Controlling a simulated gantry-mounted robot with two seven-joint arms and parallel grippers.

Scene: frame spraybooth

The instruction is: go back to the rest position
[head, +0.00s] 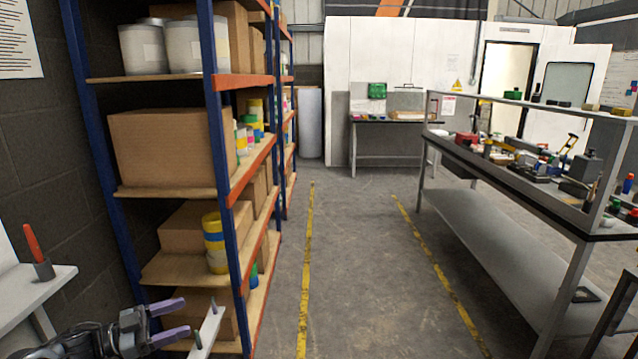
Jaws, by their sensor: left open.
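My left gripper (186,316) is low at the left of the head view. Its two purple-grey fingers are spread apart with nothing between them. It is in front of the foot of the blue and orange shelving. A light grey bar with dark pegs (207,330) is just to the right of its fingertips; I cannot tell whether they touch. My right gripper is not in view.
Shelving (215,190) with boxes and tins stands at the left. A white ledge (30,293) holds an orange-handled tool (34,243) in a grey holder. A cluttered workbench (500,257) stands at the right. The aisle floor (365,260) between yellow lines is clear.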

